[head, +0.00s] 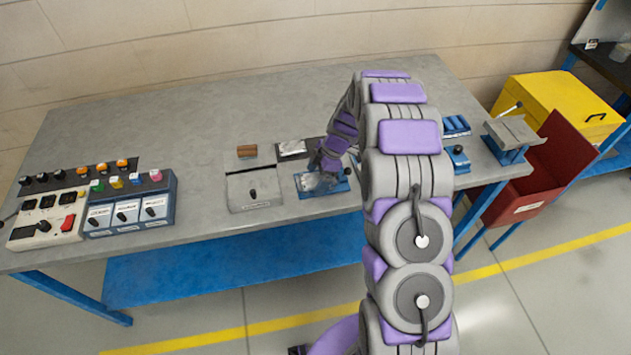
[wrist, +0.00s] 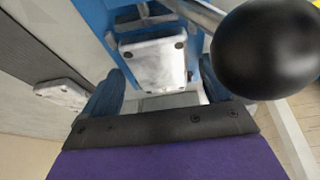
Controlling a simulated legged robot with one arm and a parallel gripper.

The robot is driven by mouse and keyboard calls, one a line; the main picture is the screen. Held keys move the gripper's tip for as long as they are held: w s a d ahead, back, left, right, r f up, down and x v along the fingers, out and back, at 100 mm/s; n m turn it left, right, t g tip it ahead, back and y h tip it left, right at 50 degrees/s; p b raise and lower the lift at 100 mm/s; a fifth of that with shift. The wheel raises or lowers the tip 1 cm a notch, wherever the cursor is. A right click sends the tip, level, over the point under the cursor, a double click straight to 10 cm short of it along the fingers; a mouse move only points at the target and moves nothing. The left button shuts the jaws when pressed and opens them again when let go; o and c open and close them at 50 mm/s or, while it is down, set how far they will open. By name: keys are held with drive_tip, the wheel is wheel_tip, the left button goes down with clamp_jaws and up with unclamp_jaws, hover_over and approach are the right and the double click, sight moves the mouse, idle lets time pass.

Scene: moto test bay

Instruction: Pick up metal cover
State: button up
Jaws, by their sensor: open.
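A silvery-white metal cover (wrist: 155,66) with dark screw spots lies on a blue fixture, seen in the wrist view between my fingers. My gripper (wrist: 160,84) is open, one blue finger on each side of the cover's near end. Contact cannot be told. In the head view my gripper (head: 325,168) is low over the blue fixture (head: 308,191) near the table's front edge, and my arm hides part of that area. A second pale metal plate (wrist: 62,95) lies to the left in the wrist view; it also shows in the head view (head: 292,148).
A black ball knob (wrist: 265,48) stands close on the right in the wrist view. A grey box (head: 253,190) sits left of the fixture, with a brown block (head: 247,151) behind it. Control panels (head: 130,209) stand at left. The table's back is clear.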

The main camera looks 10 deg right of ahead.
drive_tip(key=shift+a, duration=0.3)
drive_tip(key=shift+c, duration=0.7)
drive_tip(key=shift+d, duration=0.6)
drive_tip(key=c, duration=1.1)
drive_tip(key=shift+a, duration=0.15)
